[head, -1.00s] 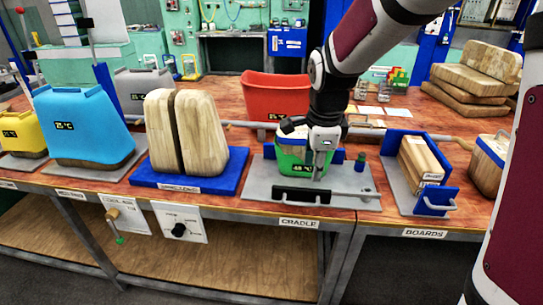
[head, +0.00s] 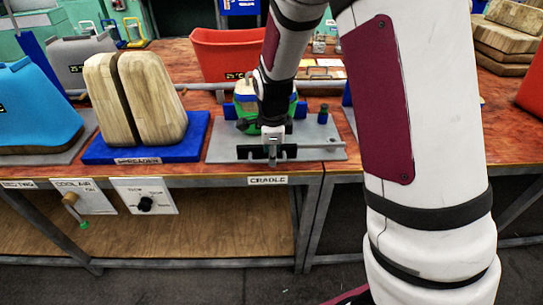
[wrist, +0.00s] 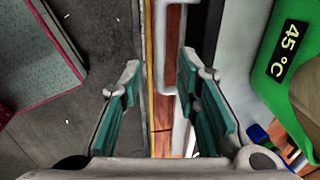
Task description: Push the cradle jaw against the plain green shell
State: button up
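The green shell (head: 244,114) stands on the grey cradle plate (head: 325,130), partly hidden behind my arm. Its 45 °C label shows on the shell in the wrist view (wrist: 300,85). The black cradle jaw (head: 290,152) lies across the front of the plate, with a gap between it and the shell. A pale handle bar (wrist: 162,45) runs along the jaw's front side. My gripper (head: 273,155) points down at the jaw's middle. In the wrist view its teal-padded fingers (wrist: 160,75) are apart, with the handle bar showing between them; contact cannot be told.
The spreader with its wooden halves (head: 135,100) on a blue base stands left of the cradle. A red bin (head: 220,55) and a long rail are behind. The table's front edge lies just before the cradle. My arm covers the area to the right.

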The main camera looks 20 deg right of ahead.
jog(key=shift+w+f, duration=0.15)
jog(key=shift+f, duration=0.6)
jog(key=shift+c, duration=0.6)
grip_shut()
jog(key=w+d+b, duration=0.1)
jog(key=w, duration=0.2)
jog(key=w+d+b, duration=0.1)
jog(key=w, duration=0.1)
jog(key=w+d+b, duration=0.1)
jog(key=w, duration=0.2)
jog(key=shift+w, duration=0.35)
jog(key=shift+w+r, duration=0.1)
jog(key=shift+w, duration=0.2)
jog(key=shift+o, duration=0.6)
grip_release()
